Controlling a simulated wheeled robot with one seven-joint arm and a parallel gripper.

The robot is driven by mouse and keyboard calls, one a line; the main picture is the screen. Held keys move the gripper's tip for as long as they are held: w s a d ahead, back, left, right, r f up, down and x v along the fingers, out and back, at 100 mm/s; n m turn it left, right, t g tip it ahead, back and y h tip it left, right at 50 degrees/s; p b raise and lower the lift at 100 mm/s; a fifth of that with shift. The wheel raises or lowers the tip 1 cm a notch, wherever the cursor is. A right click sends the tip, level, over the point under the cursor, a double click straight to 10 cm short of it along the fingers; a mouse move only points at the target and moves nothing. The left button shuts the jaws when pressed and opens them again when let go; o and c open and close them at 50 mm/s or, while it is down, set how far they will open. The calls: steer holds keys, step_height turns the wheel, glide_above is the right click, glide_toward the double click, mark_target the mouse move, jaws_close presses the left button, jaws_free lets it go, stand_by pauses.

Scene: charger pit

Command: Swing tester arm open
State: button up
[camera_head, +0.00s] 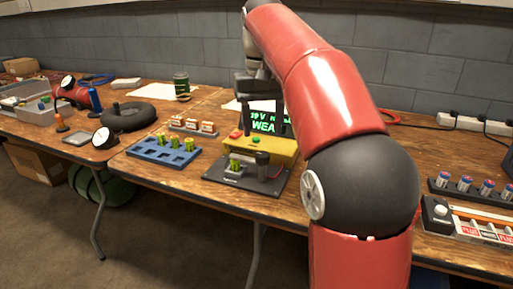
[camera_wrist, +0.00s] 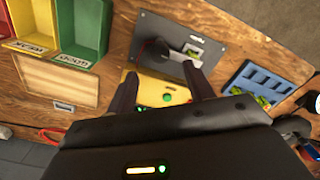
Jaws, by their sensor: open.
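The tester has a yellow housing (camera_head: 283,148) with a green button, a lit screen (camera_head: 264,120) partly hidden by my gripper, and a dark base plate (camera_head: 225,176). The tester arm (camera_head: 262,161), with its black knob, stands on the plate beside a green battery (camera_head: 236,164); in the wrist view the knob (camera_wrist: 156,48) shows beyond my fingers, near the battery (camera_wrist: 195,47). Whether the arm touches the battery I cannot tell. My gripper (camera_head: 262,108) is open and empty above the housing. In the wrist view its fingers (camera_wrist: 162,90) frame the yellow housing (camera_wrist: 150,88) without visible contact.
A blue tray (camera_head: 150,154) with green batteries sits left of the tester. Red, yellow (camera_wrist: 33,27) and green (camera_wrist: 85,27) bins and a wooden tray (camera_wrist: 60,82) lie at the upper left of the wrist view. A black rack of batteries (camera_head: 467,188) stands at right.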

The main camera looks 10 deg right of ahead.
mark_target(262, 154)
step_height(262, 154, down, 6)
steer(key=shift+f+b, duration=0.25)
steer(key=shift+b, duration=0.55)
jaws_close()
